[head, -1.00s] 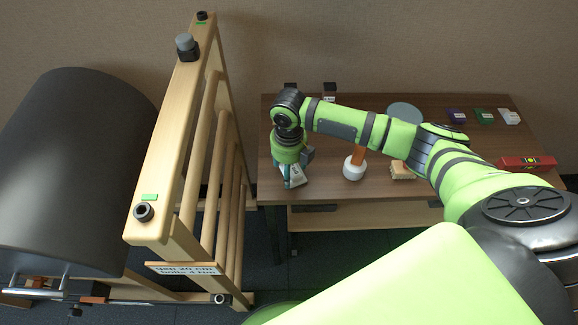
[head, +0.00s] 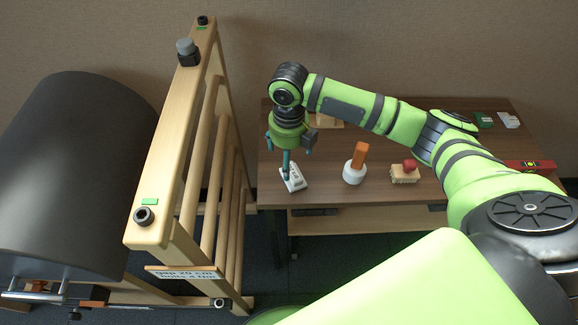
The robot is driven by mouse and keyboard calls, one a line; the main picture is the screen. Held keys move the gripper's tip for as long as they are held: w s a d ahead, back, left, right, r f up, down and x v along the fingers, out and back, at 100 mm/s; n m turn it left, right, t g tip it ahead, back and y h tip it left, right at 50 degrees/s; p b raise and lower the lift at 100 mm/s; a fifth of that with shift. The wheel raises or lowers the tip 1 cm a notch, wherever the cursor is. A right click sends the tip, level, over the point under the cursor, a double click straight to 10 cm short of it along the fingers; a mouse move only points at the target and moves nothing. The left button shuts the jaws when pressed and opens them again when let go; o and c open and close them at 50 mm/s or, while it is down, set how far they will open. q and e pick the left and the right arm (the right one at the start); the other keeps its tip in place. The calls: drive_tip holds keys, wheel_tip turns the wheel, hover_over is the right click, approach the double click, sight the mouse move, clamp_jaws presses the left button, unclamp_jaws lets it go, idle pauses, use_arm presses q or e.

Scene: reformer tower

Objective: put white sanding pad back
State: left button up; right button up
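A small white block with dark marks on its top (head: 294,180) lies near the left end of the brown table. My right gripper (head: 287,168) points down just above it, with teal fingers seen nearly edge-on. The fingertips overlap the block in the picture, and I cannot tell whether they touch it or how far apart they are. Another small white pad (head: 508,120) lies at the table's back right, beside a green one (head: 482,119). I cannot tell which white piece is the sanding pad. My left gripper is out of view.
An orange-handled white tool (head: 355,165) and a brush with a red knob (head: 405,172) stand right of the gripper. A red level (head: 530,166) lies at the right. A wooden frame (head: 165,165) rises left of the table (head: 330,193).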

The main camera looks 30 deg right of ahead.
wheel_tip(320, 180, up, 5)
idle(0.7)
